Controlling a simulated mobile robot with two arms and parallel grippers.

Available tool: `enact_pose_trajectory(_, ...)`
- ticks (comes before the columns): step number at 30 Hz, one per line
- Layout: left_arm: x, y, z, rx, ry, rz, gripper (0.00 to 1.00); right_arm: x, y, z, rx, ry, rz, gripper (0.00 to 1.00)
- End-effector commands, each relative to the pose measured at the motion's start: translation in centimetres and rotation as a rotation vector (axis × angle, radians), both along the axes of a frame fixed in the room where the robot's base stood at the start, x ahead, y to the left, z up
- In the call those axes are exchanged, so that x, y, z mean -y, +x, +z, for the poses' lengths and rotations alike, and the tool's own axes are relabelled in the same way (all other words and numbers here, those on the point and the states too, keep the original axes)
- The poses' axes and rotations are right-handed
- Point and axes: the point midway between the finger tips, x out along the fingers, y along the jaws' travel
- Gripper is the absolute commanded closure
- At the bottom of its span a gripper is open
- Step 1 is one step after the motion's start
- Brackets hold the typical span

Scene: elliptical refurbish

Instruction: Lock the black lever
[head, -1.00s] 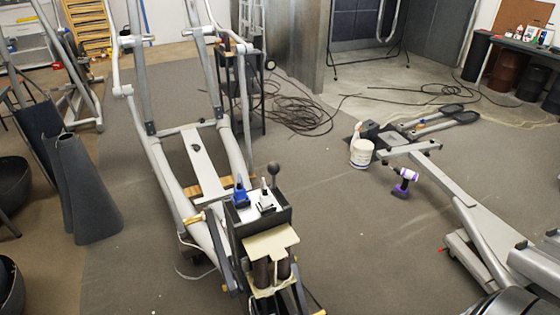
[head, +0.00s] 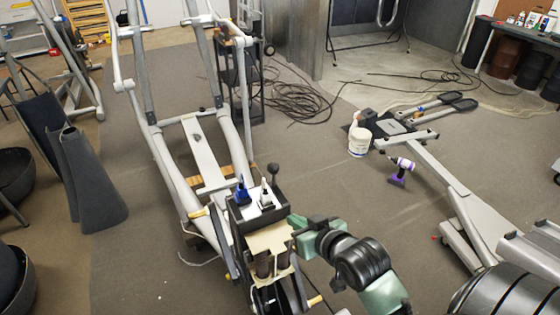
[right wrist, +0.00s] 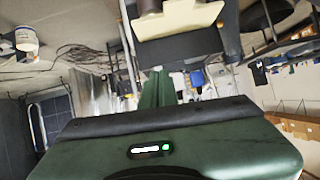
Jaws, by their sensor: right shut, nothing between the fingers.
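The black lever (head: 273,172) is a thin upright rod with a round dark knob. It stands at the back right corner of a black box (head: 280,207) on the elliptical frame, in the head view. I cannot make it out in the right wrist view. My right gripper (head: 294,221) reaches in from the lower right, beside the box's front right corner and below the lever, apart from the knob. Its green fingers (right wrist: 157,90) are shut and empty. Whether they touch the box is unclear. My left gripper is not in view.
A blue-capped bottle (head: 241,192) and a white-tipped bottle (head: 265,196) stand on the box. A beige plate (head: 268,238) is at its front. Carpet between is clear.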

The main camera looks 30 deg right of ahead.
Motion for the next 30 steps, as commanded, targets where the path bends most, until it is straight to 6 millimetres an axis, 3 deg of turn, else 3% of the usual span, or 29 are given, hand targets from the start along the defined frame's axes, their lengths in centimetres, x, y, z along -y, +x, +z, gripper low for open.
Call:
enact_pose_trajectory(1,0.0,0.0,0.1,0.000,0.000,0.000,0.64,1.0,1.2,2.7,0.090,0.012,-0.017,1.00)
enact_pose_trajectory(4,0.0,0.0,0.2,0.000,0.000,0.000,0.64,2.6,2.8,7.3,0.244,0.043,-0.045,1.00)
enact_pose_trajectory(6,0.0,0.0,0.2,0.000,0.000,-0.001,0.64,3.4,3.4,9.6,0.321,0.058,-0.057,1.00)
enact_pose_trajectory(9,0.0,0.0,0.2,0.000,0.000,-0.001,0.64,3.9,3.6,11.2,0.375,0.071,-0.065,1.00)
enact_pose_trajectory(22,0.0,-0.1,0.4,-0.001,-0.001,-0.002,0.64,3.9,4.2,11.4,0.383,0.072,-0.066,1.00)
enact_pose_trajectory(30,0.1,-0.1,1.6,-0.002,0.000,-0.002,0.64,4.0,8.9,11.1,0.382,0.073,-0.066,1.00)
